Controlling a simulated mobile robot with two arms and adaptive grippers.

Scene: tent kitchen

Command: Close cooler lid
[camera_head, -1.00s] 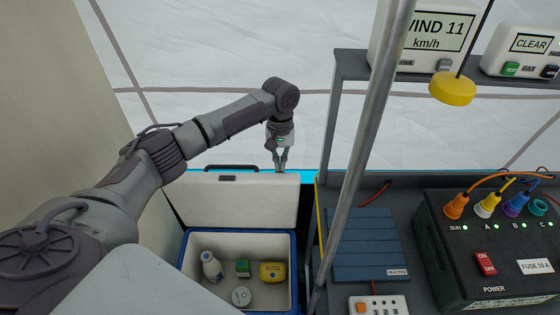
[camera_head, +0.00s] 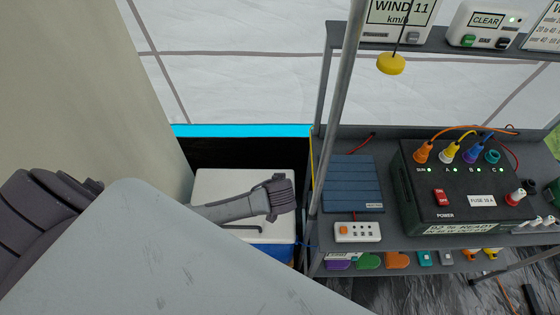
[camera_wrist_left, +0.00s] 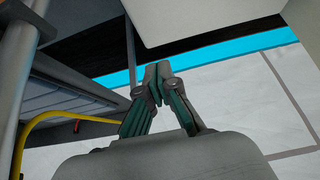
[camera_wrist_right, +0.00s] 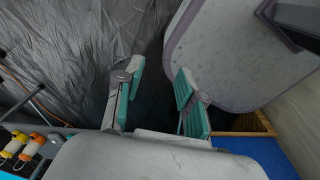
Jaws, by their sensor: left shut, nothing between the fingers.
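The white cooler lid (camera_head: 235,182) lies down over the blue cooler (camera_head: 283,251) in the head view, its dark handle toward me. The cooler's inside is hidden. In the left wrist view my left gripper (camera_wrist_left: 157,78) is shut and empty, fingertips together. A pale slab at the top of that view looks like the lid (camera_wrist_left: 190,12), apart from the fingertips. I cannot tell whether the lid's front edge is fully seated. My right gripper (camera_wrist_right: 155,92) is open and empty.
A metal post and rack (camera_head: 335,110) stand right of the cooler, with a blue panel (camera_head: 353,182), a power strip (camera_head: 357,232) and a black power box (camera_head: 450,190). A tan wall (camera_head: 80,90) is close on the left. A yellow disc (camera_head: 391,64) hangs above.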

